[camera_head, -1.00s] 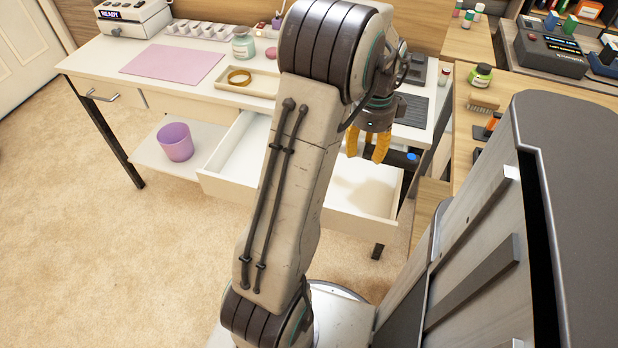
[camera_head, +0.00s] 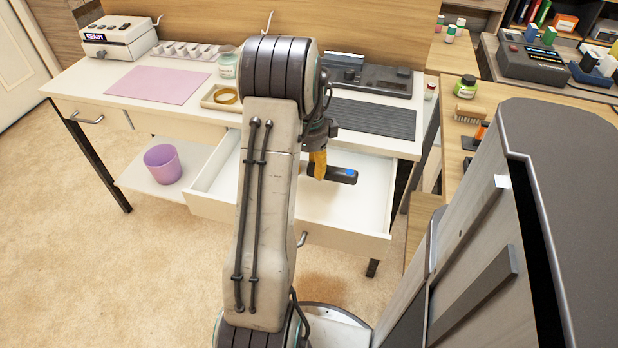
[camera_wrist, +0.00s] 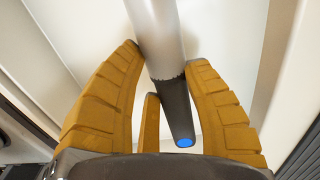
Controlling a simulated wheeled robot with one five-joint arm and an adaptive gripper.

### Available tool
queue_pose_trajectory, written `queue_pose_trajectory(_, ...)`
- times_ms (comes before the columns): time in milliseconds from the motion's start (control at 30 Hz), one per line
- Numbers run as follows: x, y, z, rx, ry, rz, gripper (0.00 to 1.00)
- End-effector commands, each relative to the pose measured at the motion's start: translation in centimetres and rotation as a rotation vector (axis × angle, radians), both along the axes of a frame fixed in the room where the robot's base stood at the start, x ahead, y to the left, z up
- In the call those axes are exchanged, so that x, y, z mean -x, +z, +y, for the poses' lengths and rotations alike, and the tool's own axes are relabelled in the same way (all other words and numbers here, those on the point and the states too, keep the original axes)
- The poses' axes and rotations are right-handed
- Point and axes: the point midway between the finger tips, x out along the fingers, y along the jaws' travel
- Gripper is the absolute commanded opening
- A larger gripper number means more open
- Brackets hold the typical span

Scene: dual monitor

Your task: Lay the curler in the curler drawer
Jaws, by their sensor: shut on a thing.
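The curler (camera_head: 341,175) has a dark handle with a blue end. In the wrist view the curler (camera_wrist: 156,30) shows a silver barrel running up from the dark handle. My gripper (camera_head: 317,172) is shut on the curler, its yellow fingers on both sides of it. The open drawer (camera_head: 345,238) of the white desk lies below the curler, and its white floor shows around the fingers in the wrist view. My arm hides the drawer's middle and the curler's far end in the head view. I cannot tell whether the curler touches the drawer floor.
The desk top holds a pink mat (camera_head: 158,84), a small tray (camera_head: 206,100) with a yellow ring, a jar (camera_head: 227,65) and a dark ribbed mat (camera_head: 372,118). A purple bin (camera_head: 162,164) stands on the lower shelf. A wooden desk (camera_head: 487,101) is at the right.

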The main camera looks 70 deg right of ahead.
Motion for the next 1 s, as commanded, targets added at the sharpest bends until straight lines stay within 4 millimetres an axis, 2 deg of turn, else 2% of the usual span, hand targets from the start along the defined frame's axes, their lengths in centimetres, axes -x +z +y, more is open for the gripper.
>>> queue_pose_trajectory(167, 0.0, -1.0, 0.0, -0.001, 0.0, 0.0, 0.08)
queue_pose_trajectory(400, 0.0, -3.8, 0.0, -0.001, 0.001, 0.0, 0.08)
queue_pose_trajectory(833, 0.0, -4.2, 0.0, 0.001, 0.001, 0.0, 0.08)
queue_pose_trajectory(867, 0.0, -4.3, 0.0, -0.001, 0.001, 0.0, 0.46)
queue_pose_trajectory(1000, 0.0, -4.2, 0.0, -0.001, 0.001, 0.0, 0.58)
